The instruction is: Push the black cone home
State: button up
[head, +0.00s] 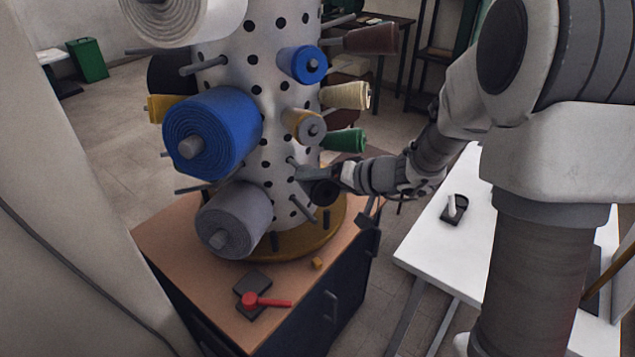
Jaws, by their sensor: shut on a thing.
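The black cone (324,193) is small and dark in the head view, at the right side of the white perforated column (262,70). My gripper (328,175) reaches in from the right and is shut on the black cone. The cone is close to the column's face. I cannot tell from this view whether it is around a peg or how far on it sits. The fingers and part of the cone hide each other.
Bare pegs (303,208) stick out nearby. A red tool (265,301) lies on the wooden cabinet top (165,232). A white table (425,245) stands right.

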jog(key=shift+w+a+f+b, duration=0.15)
jog(key=shift+w+a+b, duration=0.3)
jog(key=shift+w, duration=0.35)
jog(key=shift+w+a+f+b, duration=0.2)
jog(key=shift+w+a+b, duration=0.25)
jog(key=shift+w, duration=0.4)
jog(key=shift+w+a+f+b, duration=0.15)
jog(key=shift+w+a+b, duration=0.3)
jog(key=shift+w, duration=0.35)
jog(key=o, duration=1.3)
